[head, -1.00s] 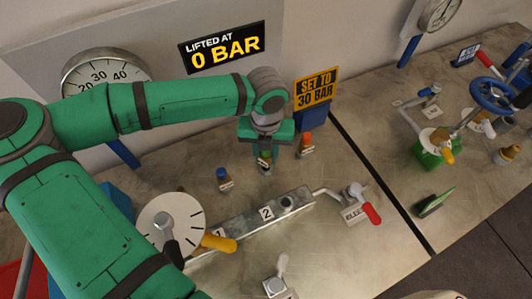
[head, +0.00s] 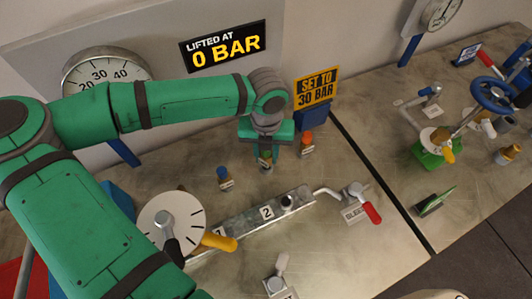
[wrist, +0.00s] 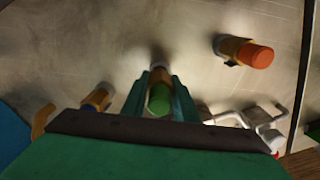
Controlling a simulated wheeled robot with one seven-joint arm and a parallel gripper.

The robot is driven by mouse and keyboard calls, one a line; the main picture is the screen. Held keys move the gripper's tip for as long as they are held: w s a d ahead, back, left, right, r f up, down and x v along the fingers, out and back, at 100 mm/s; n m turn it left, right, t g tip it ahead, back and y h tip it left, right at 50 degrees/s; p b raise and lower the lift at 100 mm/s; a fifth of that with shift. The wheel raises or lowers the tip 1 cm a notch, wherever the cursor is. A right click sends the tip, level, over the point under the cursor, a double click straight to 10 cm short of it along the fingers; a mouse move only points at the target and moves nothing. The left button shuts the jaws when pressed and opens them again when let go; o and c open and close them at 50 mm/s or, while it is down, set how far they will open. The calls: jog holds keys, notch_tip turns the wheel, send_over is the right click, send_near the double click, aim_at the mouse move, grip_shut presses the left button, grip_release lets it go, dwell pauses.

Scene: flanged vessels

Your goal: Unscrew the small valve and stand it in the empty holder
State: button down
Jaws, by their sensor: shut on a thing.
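My gripper (head: 267,147) points down over the bench and is shut on a small green-capped, brass-coloured piece (head: 265,162), apparently a small valve. In the wrist view the green cap (wrist: 159,98) sits between the two jaws. Its lower end is at or close to the bench; I cannot tell whether it touches. A blue-capped piece (head: 224,179) stands to its left and an orange-capped piece (head: 307,145) to its right, each with a small label at its foot. A metal block (head: 240,218) marked 2 lies in front, with a dark round fitting (head: 287,202) on top.
A white dial (head: 160,215) with a yellow handle (head: 219,242) is at the block's left end. A red-handled bleed valve (head: 371,212) joins its right end. A lever fitting (head: 277,280) stands in front. Signs and a gauge (head: 103,72) stand behind. Bare bench lies front right.

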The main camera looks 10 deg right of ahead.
jog(key=shift+f, duration=1.15)
jog(key=c, duration=1.3)
grip_release()
jog(key=shift+c, duration=0.2)
notch_tip(320, 180, up, 11)
jog(key=shift+f, duration=0.1)
jog(key=shift+w, duration=0.1)
